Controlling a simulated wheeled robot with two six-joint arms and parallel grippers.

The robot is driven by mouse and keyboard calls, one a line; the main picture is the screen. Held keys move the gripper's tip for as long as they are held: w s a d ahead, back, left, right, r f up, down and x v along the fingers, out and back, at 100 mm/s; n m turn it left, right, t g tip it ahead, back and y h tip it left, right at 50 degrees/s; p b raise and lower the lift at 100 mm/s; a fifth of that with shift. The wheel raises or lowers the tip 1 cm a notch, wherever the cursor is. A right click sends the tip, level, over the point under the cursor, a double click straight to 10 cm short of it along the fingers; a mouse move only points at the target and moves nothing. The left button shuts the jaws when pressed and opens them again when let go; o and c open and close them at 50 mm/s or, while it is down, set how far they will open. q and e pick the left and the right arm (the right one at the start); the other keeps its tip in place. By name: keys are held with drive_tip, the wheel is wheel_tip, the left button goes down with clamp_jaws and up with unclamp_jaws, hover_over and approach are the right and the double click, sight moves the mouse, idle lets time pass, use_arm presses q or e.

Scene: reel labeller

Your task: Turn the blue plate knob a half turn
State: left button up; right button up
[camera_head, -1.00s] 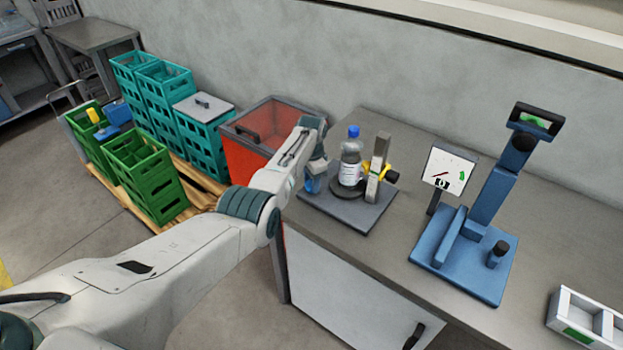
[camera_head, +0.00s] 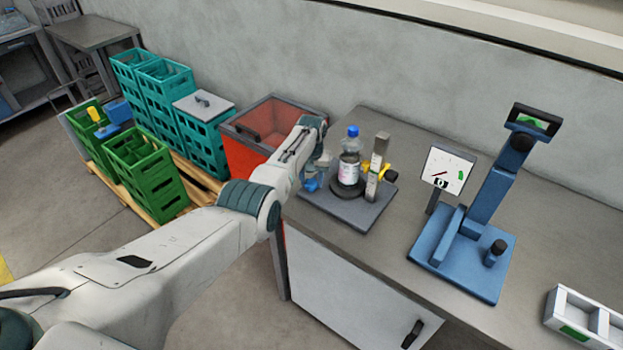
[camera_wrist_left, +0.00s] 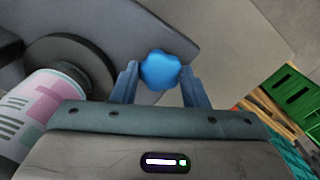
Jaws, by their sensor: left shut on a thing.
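The blue plate knob (camera_wrist_left: 160,70) is a lobed knob between the fingers in the left wrist view. In the head view the knob (camera_head: 311,185) shows at the left edge of the grey base plate (camera_head: 345,212). My left gripper (camera_wrist_left: 160,82) is shut on the knob, one finger on each side. In the head view my left gripper (camera_head: 316,178) is partly hidden by its own wrist. A clear bottle (camera_head: 350,155) with a blue cap and a white and pink label stands upright on the dark round plate (camera_head: 346,192). My right gripper is not in view.
Close right of the bottle stands a grey post (camera_head: 377,165) with a yellow part. A dial panel (camera_head: 447,170) and a blue stand (camera_head: 458,262) are further right. A red bin (camera_head: 250,150) and teal crates (camera_head: 165,95) stand left of the table. Bare tabletop lies behind the stations.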

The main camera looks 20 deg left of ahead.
use_arm(q)
drive_tip(key=n, duration=0.6)
drive_tip(key=shift+w+r+n, duration=0.1)
drive_tip(key=shift+r+n, duration=0.05)
drive_tip(key=shift+n, duration=0.15)
drive_tip(key=n, duration=0.5)
drive_tip(key=shift+n, duration=0.3)
drive_tip(key=o, duration=1)
